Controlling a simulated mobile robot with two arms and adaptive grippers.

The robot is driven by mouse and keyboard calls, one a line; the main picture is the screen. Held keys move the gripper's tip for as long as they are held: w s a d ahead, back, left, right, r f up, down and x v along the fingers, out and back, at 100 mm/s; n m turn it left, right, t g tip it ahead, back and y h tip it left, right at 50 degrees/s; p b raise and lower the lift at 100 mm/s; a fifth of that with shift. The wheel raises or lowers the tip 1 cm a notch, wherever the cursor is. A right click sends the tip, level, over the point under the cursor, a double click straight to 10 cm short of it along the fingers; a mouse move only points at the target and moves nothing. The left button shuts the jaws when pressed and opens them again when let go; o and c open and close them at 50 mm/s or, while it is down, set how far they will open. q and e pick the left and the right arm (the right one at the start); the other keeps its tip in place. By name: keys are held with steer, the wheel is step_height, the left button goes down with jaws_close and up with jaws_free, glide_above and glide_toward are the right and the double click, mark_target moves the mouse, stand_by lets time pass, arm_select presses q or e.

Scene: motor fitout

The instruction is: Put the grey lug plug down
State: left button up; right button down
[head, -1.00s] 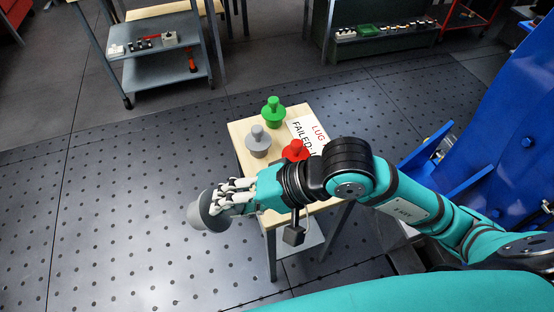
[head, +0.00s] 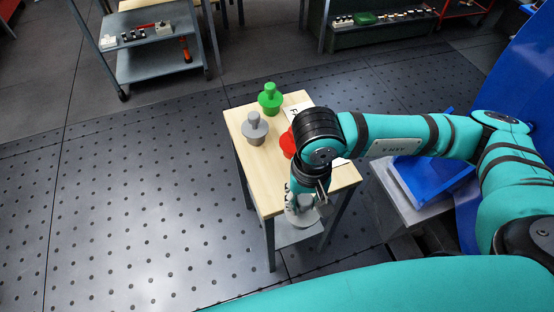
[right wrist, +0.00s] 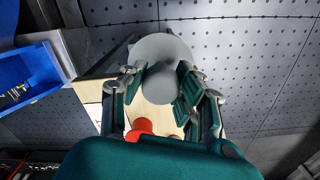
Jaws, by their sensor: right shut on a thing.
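My right gripper (head: 302,198) points down at the front edge of the small wooden table (head: 262,180), shut on a grey lug plug (head: 300,216). The right wrist view shows this plug's wide grey disc (right wrist: 178,48) between the fingers (right wrist: 155,85). I cannot tell whether the plug touches the table top. A second grey plug (head: 255,130) stands upright on the table's left side. A green plug (head: 270,98) stands behind it. A red plug (head: 288,143) is partly hidden by my right arm; it also shows in the right wrist view (right wrist: 140,130). My left gripper is not in view.
A white sign (head: 297,110) lies at the table's back right, mostly covered by my arm. A blue bin-like part (head: 432,172) stands right of the table. A grey cart (head: 158,62) is at the back left. The table's front left is bare.

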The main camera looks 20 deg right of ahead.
steer(key=w+f+p, duration=0.1)
steer(key=w, duration=0.2)
steer(key=w+a+f+p, duration=0.1)
steer(key=w+f, duration=0.1)
steer(key=w, duration=0.2)
steer(key=w+a+f+p, duration=0.1)
steer(key=w, duration=0.3)
steer(key=shift+w+a+f, duration=0.1)
steer(key=shift+w+f, duration=0.1)
steer(key=shift+f, duration=0.1)
steer(key=c, duration=1)
jaws_free()
step_height(320, 180, up, 12)
steer(key=shift+r+b, duration=0.1)
steer(key=shift+b, duration=0.9)
